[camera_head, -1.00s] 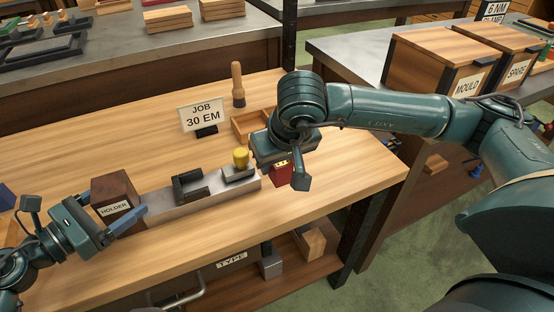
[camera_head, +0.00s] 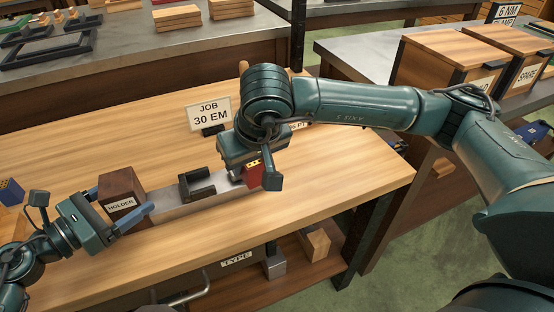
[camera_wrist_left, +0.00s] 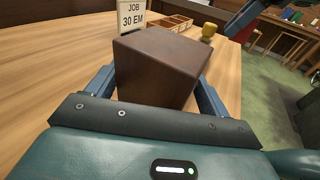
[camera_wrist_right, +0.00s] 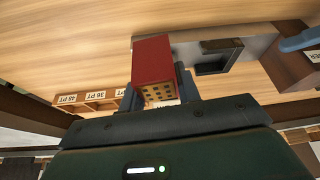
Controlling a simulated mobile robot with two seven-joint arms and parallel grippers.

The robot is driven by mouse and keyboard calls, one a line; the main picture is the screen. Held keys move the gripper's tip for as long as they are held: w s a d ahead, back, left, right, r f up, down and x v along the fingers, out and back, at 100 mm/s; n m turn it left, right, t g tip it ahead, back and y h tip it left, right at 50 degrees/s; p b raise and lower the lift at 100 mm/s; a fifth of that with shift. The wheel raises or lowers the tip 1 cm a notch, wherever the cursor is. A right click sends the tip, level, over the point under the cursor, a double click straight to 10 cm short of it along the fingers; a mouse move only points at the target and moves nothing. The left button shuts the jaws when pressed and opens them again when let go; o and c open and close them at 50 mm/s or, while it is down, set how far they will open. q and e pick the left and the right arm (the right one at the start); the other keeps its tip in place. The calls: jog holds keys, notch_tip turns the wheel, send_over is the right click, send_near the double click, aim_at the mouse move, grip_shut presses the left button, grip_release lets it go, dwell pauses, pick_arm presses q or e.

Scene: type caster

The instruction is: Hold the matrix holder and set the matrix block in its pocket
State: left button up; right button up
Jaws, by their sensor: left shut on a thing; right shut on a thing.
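The matrix holder is a dark brown block (camera_head: 122,187) labelled HOLDER, standing at the left end of a grey metal bar. My left gripper (camera_head: 122,203) is shut on it, one finger on each side. In the left wrist view the holder (camera_wrist_left: 160,68) sits between the fingers with a plain top; I cannot make out its pocket. The right wrist view shows the red block (camera_wrist_right: 152,62) between the fingers.
A black angled piece (camera_head: 197,184) sits on the bar (camera_head: 180,205) between holder and red block. A JOB 30 EM sign (camera_head: 210,114) stands behind. The table front is clear.

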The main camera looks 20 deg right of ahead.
jog(key=a, duration=0.3)
notch_tip(320, 180, up, 2)
jog(key=r+m, duration=0.1)
send_over(199, 176)
jog(key=shift+h, duration=0.3)
jog(key=shift+s+a+f, duration=0.1)
jog(key=shift+s+f, duration=0.1)
jog(key=shift+f, duration=1.35)
jog(key=shift+s+a+f, duration=0.1)
jog(key=shift+s+f, duration=0.05)
jog(key=shift+f, duration=1.35)
jog(key=shift+s+d+f, duration=0.15)
jog(key=shift+s+f, duration=0.05)
jog(key=shift+f, duration=0.9)
jog(key=o, duration=1)
jog(key=shift+s+r, duration=0.15)
jog(key=shift+r, duration=0.15)
jog(key=w+v, duration=0.1)
jog(key=v, duration=1.2)
jog(key=shift+r, duration=0.35)
